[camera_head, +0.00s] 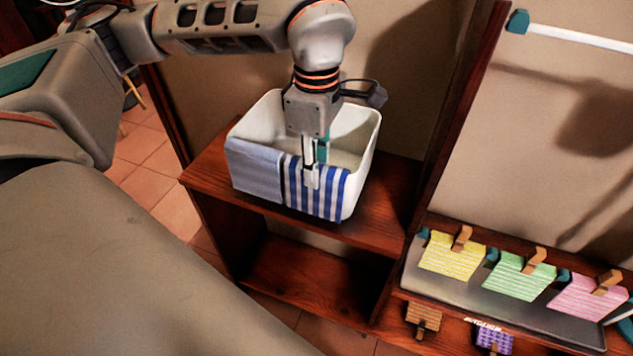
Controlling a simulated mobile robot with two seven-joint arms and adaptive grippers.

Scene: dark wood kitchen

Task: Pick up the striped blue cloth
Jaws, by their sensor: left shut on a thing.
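The striped blue cloth (329,196), with blue and white stripes, hangs over the front rim of a white bin (362,137). A plain light blue cloth (254,171) hangs beside it on the left. My left gripper (312,182) points down over the bin's front rim and is shut on the striped cloth near its top edge. The gripper hides part of the cloth and rim. The bin's inside is partly hidden by the gripper. My right gripper is not in view.
The bin stands on a dark wood shelf (388,201) with an open space below. At the right, yellow (450,256), green (517,277) and pink (588,298) cloths are held by wooden clips on a grey rack. A white bar (580,40) is above.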

